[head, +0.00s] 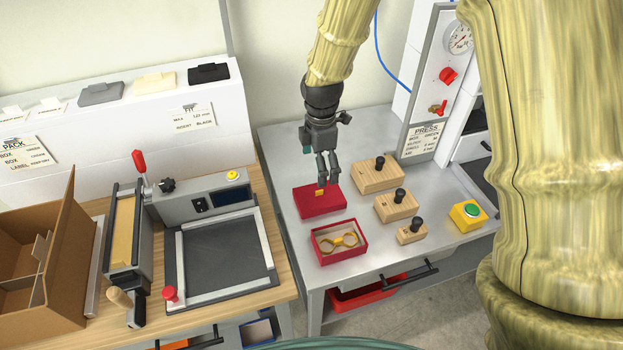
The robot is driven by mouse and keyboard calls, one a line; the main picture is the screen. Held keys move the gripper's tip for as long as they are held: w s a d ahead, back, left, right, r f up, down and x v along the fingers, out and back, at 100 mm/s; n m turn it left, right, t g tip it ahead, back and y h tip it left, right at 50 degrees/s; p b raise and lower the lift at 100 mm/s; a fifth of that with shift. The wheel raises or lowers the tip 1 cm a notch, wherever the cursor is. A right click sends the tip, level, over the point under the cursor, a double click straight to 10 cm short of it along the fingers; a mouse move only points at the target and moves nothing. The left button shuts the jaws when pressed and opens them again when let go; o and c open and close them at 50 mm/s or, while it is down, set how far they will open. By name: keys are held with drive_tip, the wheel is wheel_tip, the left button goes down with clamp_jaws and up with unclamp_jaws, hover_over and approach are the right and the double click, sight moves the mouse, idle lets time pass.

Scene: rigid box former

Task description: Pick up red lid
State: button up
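The red lid (310,206) lies flat on the grey metal table in the head view, with a small orange tab (319,192) on top. Just in front of it stands an open red box (338,258) holding a gold, glasses-shaped object (341,241). My gripper (328,182) points down over the back right part of the lid, close to the tab. Its two dark fingers are a little apart with nothing seen between them. Whether a fingertip touches the lid or tab cannot be told.
Three wooden blocks with black knobs (378,174) stand right of the lid. A yellow box with a green button (467,214) is farther right, and a press panel (432,80) stands behind. A wooden bench (283,275) with a framed fixture (225,250) is on the left.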

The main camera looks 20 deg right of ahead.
sight(319, 195)
drive_tip(key=shift+f, duration=0.45)
drive_tip(key=s+f, duration=0.1)
drive_tip(key=s+f+p, duration=0.1)
drive_tip(key=s, duration=0.1)
drive_tip(key=shift+a, duration=0.15)
drive_tip(key=w+f, duration=0.2)
drive_tip(key=shift+w+f+p, duration=0.3)
drive_tip(key=shift+w, duration=0.05)
drive_tip(key=shift+f, duration=0.15)
drive_tip(key=shift+s+f+p, duration=0.6)
drive_tip(key=shift+s+p, duration=0.2)
drive_tip(key=shift+p, duration=0.1)
drive_tip(key=f, duration=0.1)
drive_tip(key=w+f, duration=0.1)
drive_tip(key=f, duration=0.1)
drive_tip(key=shift+w+p, duration=0.1)
drive_tip(key=shift+p, duration=0.2)
drive_tip(key=shift+s+r, duration=0.1)
drive_tip(key=shift+s, duration=0.2)
drive_tip(key=shift+w, duration=0.15)
drive_tip(key=c, duration=0.9)
